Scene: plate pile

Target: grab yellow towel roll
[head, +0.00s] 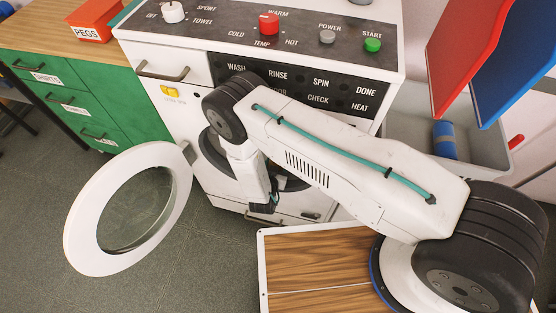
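I see no yellow towel roll in the head view. The inside of the washing machine (205,170) is mostly hidden behind my arm and in shadow. My gripper (263,209) points down in front of the machine's round opening. Its fingers are small and dark, and I cannot tell whether they are open or shut. A blue roll (445,140) with a paler band stands in a grey tub (490,150) at the right.
The round machine door (72,232) hangs wide open at the left. Green drawers (85,100) with a wooden top stand at the back left and carry an orange PEGS box (92,22). Red (480,45) and blue (515,75) panels hang at the upper right. Grey floor (215,270) is clear front left.

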